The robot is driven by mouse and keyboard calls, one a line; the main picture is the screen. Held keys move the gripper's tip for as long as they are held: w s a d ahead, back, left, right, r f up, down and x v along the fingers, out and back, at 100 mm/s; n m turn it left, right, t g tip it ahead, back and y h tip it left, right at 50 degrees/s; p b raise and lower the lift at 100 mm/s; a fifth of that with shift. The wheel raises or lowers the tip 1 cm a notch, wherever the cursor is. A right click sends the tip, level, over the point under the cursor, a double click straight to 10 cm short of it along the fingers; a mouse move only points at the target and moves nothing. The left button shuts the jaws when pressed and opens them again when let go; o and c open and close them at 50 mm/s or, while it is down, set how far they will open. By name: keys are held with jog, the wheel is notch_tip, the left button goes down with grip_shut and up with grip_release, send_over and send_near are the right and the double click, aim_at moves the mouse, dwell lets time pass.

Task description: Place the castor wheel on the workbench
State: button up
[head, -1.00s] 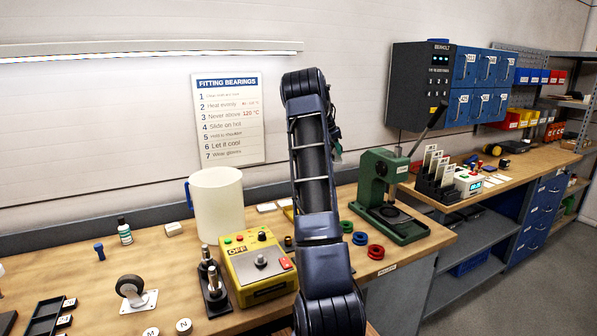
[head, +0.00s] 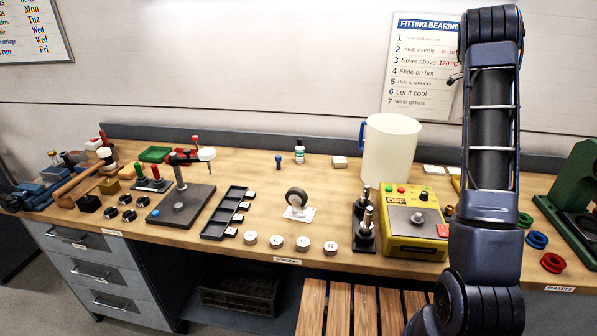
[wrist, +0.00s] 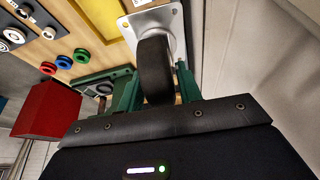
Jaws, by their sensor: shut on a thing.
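My gripper (wrist: 158,90) shows in the wrist view with green fingers on both sides of a castor wheel. The held castor wheel (wrist: 154,72) has a dark tyre and a pale metal plate (wrist: 158,22) pointing away from my gripper. It is held above the workbench, apart from its surface. In the head view my arm hides the gripper and the held wheel. A second castor wheel (head: 296,197) stands on its plate on the wooden workbench (head: 335,190), near the middle.
Bearing posts (head: 364,232) and a yellow heater box (head: 412,222) stand right of the bench castor. Bare wood shows behind the tray. A white jug (head: 392,150) stands at the back.

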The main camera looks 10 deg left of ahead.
jog(key=s+a+n+t, duration=0.1)
jog(key=a+n, duration=0.2)
jog(key=a, duration=1.9)
jog(key=s+a+n+t+y, duration=0.15)
jog(key=a+n, duration=0.25)
jog(key=a, duration=1.7)
jog(key=s+a+n+t, duration=0.1)
jog(key=a+n, duration=0.2)
jog(key=a, duration=1.9)
jog(key=s+a+f+n+t+y, duration=0.15)
jog(key=s+a+n, duration=0.4)
jog(key=a, duration=0.85)
jog(key=s+a+f+n+y, duration=0.1)
jog(key=s+a+f+n, duration=0.15)
jog(key=s+a, duration=0.85)
jog(key=shift+n, duration=0.4)
jog(key=shift+w+a+f, duration=0.45)
jog(key=shift+w+f, duration=0.05)
jog(key=shift+f, duration=2.65)
jog(key=shift+w+a+f, duration=0.4)
jog(key=shift+w+f, duration=0.05)
jog(key=shift+f, duration=2.7)
jog(key=shift+w+a+f, duration=0.45)
jog(key=shift+w+f, duration=0.05)
jog(key=shift+f, duration=2.65)
jog(key=shift+f, duration=0.15)
jog(key=o, duration=1.2)
